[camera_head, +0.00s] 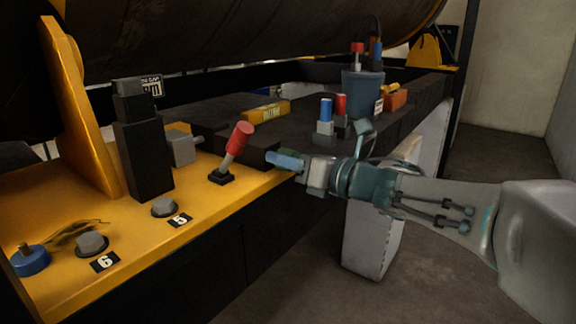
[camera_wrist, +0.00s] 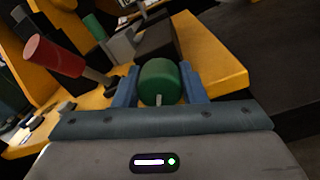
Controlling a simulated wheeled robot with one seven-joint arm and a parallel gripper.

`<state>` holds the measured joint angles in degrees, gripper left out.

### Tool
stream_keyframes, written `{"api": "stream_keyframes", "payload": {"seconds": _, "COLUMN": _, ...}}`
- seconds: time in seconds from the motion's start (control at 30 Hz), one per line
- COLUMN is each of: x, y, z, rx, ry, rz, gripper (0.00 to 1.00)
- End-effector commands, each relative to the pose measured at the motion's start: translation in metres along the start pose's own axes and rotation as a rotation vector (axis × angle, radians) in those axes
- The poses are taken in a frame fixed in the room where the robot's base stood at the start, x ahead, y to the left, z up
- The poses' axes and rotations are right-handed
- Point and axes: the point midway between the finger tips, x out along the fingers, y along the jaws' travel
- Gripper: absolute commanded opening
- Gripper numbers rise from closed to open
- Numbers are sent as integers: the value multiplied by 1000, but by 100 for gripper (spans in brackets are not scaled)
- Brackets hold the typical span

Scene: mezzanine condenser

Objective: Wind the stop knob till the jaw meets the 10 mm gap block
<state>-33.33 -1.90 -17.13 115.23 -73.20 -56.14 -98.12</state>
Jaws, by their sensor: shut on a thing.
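A green knob (camera_wrist: 159,80) with a pale mark on its near face sits between the two blue fingers of my gripper (camera_wrist: 158,88) in the wrist view. The fingers are shut on its sides. In the head view my gripper (camera_head: 285,161) is at the bench's front edge, right of the red-handled lever, and the knob is hidden. A grey block (camera_head: 183,148) stands beside a black post (camera_head: 147,158) with a partly readable "GAP" label (camera_head: 152,85). I cannot tell which part is the jaw, nor whether it touches the gap block.
A red-handled lever (camera_head: 238,140) leans up close to the left of my gripper. Grey bolts (camera_head: 164,207) and a blue knob (camera_head: 30,261) are on the yellow ledge. A dark cup with tools (camera_head: 362,92) stands behind my wrist. The aisle at right is clear.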

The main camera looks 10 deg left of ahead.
Motion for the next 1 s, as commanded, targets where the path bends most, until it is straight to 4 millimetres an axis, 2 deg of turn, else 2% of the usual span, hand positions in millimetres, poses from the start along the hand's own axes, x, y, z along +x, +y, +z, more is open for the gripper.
{"api": "stream_keyframes", "payload": {"seconds": 0.23, "x": 0, "y": 0, "z": -1, "rx": 152, "ry": -2, "rz": 1, "gripper": 15}}
{"api": "stream_keyframes", "payload": {"seconds": 0.6, "x": 0, "y": 0, "z": -1, "rx": 176, "ry": -2, "rz": 1, "gripper": 15}}
{"api": "stream_keyframes", "payload": {"seconds": 0.63, "x": 0, "y": 0, "z": -1, "rx": 175, "ry": -2, "rz": 1, "gripper": 40}}
{"api": "stream_keyframes", "payload": {"seconds": 0.7, "x": 0, "y": 0, "z": -1, "rx": 175, "ry": -2, "rz": 1, "gripper": 59}}
{"api": "stream_keyframes", "payload": {"seconds": 1.0, "x": 0, "y": -1, "z": -1, "rx": 175, "ry": -3, "rz": -2, "gripper": 59}}
